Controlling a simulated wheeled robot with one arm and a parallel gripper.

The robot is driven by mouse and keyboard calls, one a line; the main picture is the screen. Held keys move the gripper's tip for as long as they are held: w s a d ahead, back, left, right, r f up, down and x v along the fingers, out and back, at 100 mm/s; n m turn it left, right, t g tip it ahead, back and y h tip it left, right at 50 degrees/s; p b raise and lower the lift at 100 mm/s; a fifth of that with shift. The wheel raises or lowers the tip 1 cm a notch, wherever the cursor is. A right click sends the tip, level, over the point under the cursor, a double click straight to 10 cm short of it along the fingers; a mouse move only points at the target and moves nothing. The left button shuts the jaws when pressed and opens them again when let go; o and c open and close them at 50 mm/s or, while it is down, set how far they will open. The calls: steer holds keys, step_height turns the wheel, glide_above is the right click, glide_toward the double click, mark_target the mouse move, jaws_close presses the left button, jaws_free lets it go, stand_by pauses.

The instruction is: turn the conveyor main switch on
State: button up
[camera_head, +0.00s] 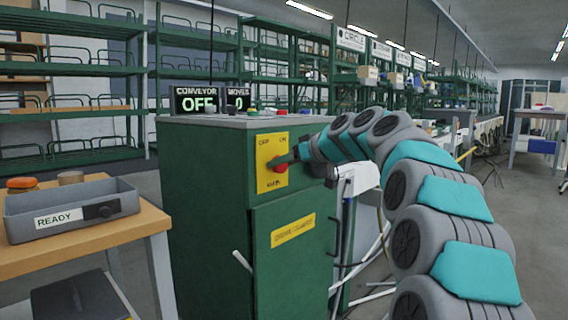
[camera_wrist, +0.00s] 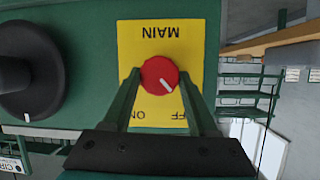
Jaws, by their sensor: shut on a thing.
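The main switch is a red round knob (camera_head: 281,168) on a yellow plate (camera_head: 266,178) lettered OFF, ON and MAIN, on the side of a green cabinet (camera_head: 215,215). In the wrist view, where the lettering is upside down, the red knob (camera_wrist: 156,70) has a white mark pointing down-right, toward the OFF lettering. My gripper (camera_wrist: 159,76) is shut on the knob, one finger on each side of it. A display (camera_head: 197,100) above the cabinet reads CONVEYOR OFF.
A large black knob (camera_wrist: 26,88) sits beside the yellow plate in the wrist view. A grey READY tray (camera_head: 72,208) stands on a wooden table (camera_head: 100,245) at the left. A door handle (camera_head: 335,236) projects from the cabinet below my arm. Green racks (camera_head: 95,80) stand behind.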

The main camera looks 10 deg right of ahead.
steer(key=c, duration=0.5)
steer(key=shift+c, duration=0.2)
steer(key=shift+w+d+f+m+g+y+p, duration=0.15)
steer(key=shift+m+g+y+p, duration=0.3)
steer(key=shift+m+y+p, duration=1.2)
steer(key=shift+d+f+m+g+y+p, duration=0.1)
steer(key=shift+m+g+y+p, duration=0.4)
steer(key=shift+m+p, duration=2.15)
steer(key=shift+w+d+f+m+g+y+p, duration=0.15)
steer(key=shift+m+g+y+p, duration=0.2)
steer(key=shift+m+y+p, duration=1.7)
steer(key=shift+n+h+p, duration=0.55)
steer(key=shift+h+p, duration=0.25)
